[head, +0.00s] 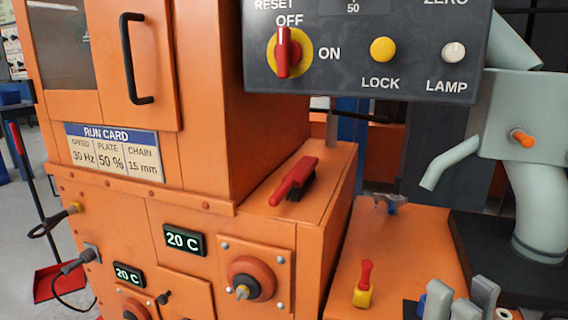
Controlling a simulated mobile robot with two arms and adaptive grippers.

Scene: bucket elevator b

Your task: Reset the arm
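My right gripper (462,292) shows at the bottom right edge. Its grey fingertips stand apart, with no object seen between them. The rest of it is cut off by the frame's lower edge. It is over the right part of the orange machine, just right of a small yellow block with a red handle (363,284), and apart from it. My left gripper and arm are not in view.
A dark control panel (340,76) with a red switch pointing to OFF hangs at the top. A pale spout (452,162) and a grey-green box with an orange knob (521,138) stand at the right.

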